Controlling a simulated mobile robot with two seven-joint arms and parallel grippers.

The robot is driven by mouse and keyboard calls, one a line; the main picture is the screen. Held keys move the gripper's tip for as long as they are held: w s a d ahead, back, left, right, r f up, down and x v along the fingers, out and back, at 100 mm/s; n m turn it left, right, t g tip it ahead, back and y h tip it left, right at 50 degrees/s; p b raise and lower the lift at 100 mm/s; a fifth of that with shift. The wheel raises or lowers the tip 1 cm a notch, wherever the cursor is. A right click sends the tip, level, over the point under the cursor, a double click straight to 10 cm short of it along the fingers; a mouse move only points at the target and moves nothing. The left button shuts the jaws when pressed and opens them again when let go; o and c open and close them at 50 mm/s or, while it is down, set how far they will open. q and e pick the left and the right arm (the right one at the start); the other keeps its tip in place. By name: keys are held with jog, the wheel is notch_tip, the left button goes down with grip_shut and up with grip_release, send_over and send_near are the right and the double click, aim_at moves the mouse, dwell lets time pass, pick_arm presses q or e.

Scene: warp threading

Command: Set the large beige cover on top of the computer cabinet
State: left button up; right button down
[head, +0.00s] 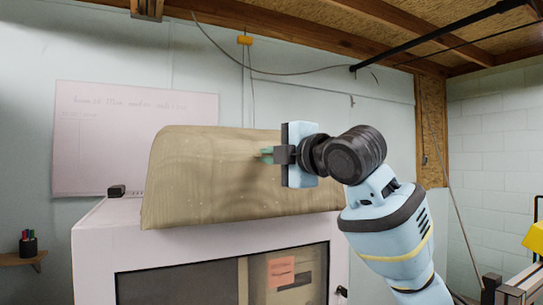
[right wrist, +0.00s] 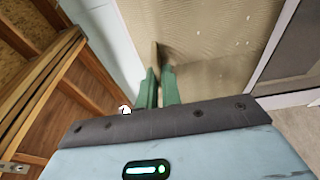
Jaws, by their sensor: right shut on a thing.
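The large beige cover (head: 215,178) is in the middle of the head view, over the top of the white computer cabinet (head: 95,245). Its lower edge runs along the cabinet's top; I cannot tell whether it rests fully there. My right gripper (head: 268,155) is at the cover's right part, with green fingers against it. In the right wrist view the green fingers (right wrist: 157,88) are shut on a narrow part of the cover (right wrist: 200,45). My left gripper is not in view.
A small black object (head: 116,191) sits on the cabinet's top left. A whiteboard (head: 100,130) hangs on the wall behind. A small shelf with a pen cup (head: 28,243) is at the left. A yellow object (head: 535,238) stands at the far right.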

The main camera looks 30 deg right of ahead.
jog(key=c, duration=1.6)
grip_release()
jog(key=shift+f, duration=0.1)
jog(key=shift+s, duration=0.2)
jog(key=v, duration=1.1)
jog(key=shift+s+d, duration=0.1)
jog(key=shift+s, duration=0.25)
